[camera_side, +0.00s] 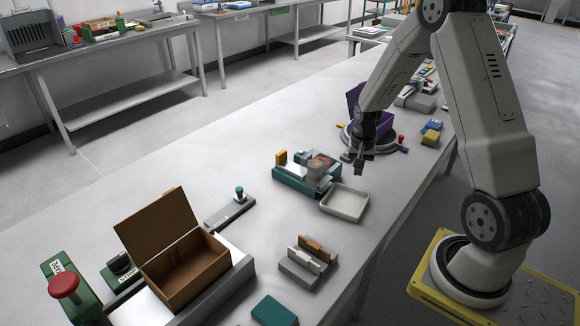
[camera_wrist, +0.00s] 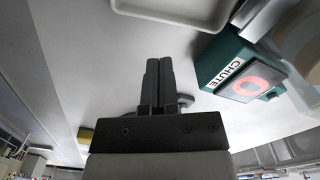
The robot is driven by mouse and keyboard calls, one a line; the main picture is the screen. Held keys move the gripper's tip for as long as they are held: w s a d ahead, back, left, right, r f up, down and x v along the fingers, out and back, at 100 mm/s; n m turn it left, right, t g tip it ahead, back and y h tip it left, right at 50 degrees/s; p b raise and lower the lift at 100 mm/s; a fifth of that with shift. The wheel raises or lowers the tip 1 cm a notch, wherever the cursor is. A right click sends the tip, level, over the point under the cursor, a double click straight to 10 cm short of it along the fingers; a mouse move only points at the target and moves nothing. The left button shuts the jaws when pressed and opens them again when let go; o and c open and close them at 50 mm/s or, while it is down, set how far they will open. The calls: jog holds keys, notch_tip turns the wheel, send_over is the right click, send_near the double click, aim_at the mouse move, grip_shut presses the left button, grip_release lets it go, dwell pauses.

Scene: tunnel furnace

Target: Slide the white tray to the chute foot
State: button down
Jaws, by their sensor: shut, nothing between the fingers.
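The white tray (camera_side: 343,215) is a shallow, empty, square-cornered tray lying flat on the grey bench in the side view. Its edge also shows at the top of the wrist view (camera_wrist: 165,18). Just left of it stands the teal chute unit (camera_side: 290,183) with a round clear hopper on top; its foot faces the tray. In the wrist view the unit's block, labelled CHUTE (camera_wrist: 230,65), is at the right. My gripper (camera_side: 357,168) is shut and empty above the bench, behind the tray and right of the chute. Its fingers (camera_wrist: 158,65) are together in the wrist view.
A purple hopper (camera_side: 354,100) on a round base stands behind my gripper. A grey holder with upright plates (camera_side: 308,264) sits in front of the tray. An open brown box (camera_side: 185,275) is at the front left.

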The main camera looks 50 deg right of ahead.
jog(key=shift+r, duration=2.8)
jog(key=m, duration=0.6)
send_over(373, 215)
jog(key=shift+s, duration=0.2)
jog(key=shift+f, duration=0.15)
jog(key=shift+f, duration=4.85)
jog(key=shift+w, duration=0.15)
